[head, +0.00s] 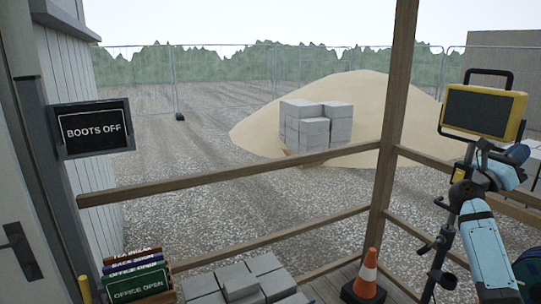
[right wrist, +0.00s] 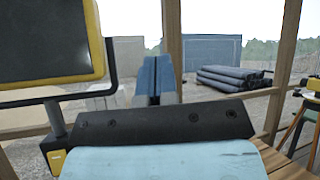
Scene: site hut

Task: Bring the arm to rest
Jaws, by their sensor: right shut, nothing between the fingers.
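My right arm stands raised at the right edge of the head view, and its gripper (head: 508,174) is in front of and just below a yellow-framed lamp (head: 483,111). In the right wrist view the two blue fingers of the right gripper (right wrist: 155,75) are together with nothing between them. The lamp also shows large and close at the left of that view (right wrist: 50,45). My left arm and gripper are not in view.
A wooden post (head: 394,130) and rails (head: 230,178) edge the porch. Grey blocks (head: 240,283), signs (head: 138,282) and a traffic cone (head: 367,275) are low in front. A "BOOTS OFF" sign (head: 92,128) hangs at left. Dark rolls (right wrist: 232,82) lie beyond the rail.

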